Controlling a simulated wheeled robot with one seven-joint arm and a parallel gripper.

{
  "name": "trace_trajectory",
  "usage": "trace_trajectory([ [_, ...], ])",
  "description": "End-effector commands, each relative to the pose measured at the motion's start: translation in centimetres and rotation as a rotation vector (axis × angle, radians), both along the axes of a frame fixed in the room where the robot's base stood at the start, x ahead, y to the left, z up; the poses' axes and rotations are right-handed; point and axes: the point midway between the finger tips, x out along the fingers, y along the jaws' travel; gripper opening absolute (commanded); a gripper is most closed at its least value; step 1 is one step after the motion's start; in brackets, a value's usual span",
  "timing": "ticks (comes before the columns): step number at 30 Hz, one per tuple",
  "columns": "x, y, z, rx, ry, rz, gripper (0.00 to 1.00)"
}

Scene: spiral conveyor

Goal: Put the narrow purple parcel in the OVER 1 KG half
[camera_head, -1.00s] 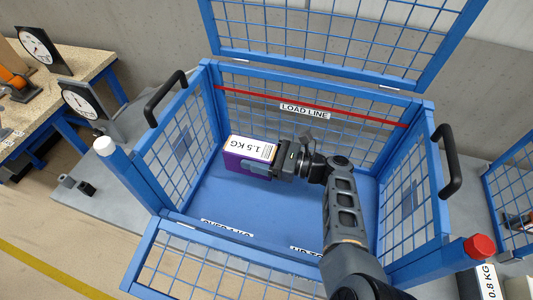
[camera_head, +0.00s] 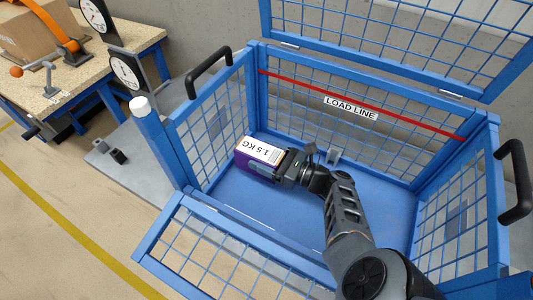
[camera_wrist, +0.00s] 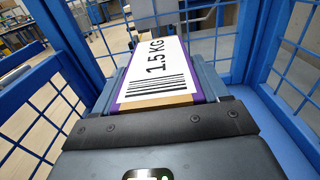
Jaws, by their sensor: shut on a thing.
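The narrow purple parcel (camera_head: 243,162) is inside the blue mesh cage (camera_head: 179,212), at its left side. Its white label reads 1.5 KG, and it also shows in the wrist view (camera_wrist: 158,72). My gripper (camera_head: 276,168) is shut on the parcel, with a finger along each side of it. The parcel is low, near the blue cage floor (camera_head: 290,212); I cannot tell whether it touches. The half labels at the cage front are not readable now. My arm covers part of the right half.
A red LOAD LINE bar (camera_head: 400,118) crosses the back mesh. The lid (camera_head: 400,35) stands raised behind, and the front panel (camera_head: 230,250) is folded outward. Black handles (camera_head: 208,72) rise on both side walls. A workbench (camera_head: 75,75) with dial scales stands at the left.

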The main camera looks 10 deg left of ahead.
Motion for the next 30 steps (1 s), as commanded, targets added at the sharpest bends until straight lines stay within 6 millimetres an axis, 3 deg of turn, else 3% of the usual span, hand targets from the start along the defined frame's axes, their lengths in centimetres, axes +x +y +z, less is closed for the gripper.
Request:
trace_trajectory([
  [30, 0.2, 0.1, -1.1, 0.006, -0.005, 0.0, 0.0],
])
